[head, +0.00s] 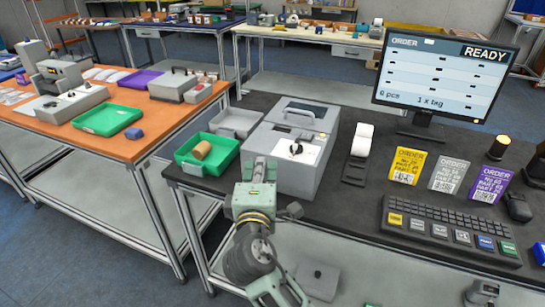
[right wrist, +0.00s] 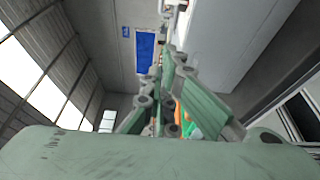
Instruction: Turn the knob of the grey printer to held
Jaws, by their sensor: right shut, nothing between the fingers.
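The grey printer (head: 265,139) stands on the dark table in the head view. Its dark knob (head: 295,148) sits on a white panel on its front top; the pointing direction and any marking are too small to read. My right gripper (head: 262,165) is close against the printer's front left corner, left of and below the knob. I cannot tell whether it touches the casing. Its fingers also show in the right wrist view (right wrist: 168,72), drawn together with nothing between them. A pale grey surface fills the upper right there; the knob is not seen in it. My left gripper is not in view.
A green tray (head: 187,158) with a brown roll (head: 202,150) and a grey tray (head: 236,123) stand left of the printer. A label roll holder (head: 355,168) stands to its right. The monitor (head: 440,75) reads READY. A keyboard (head: 450,222) and order cards lie further right.

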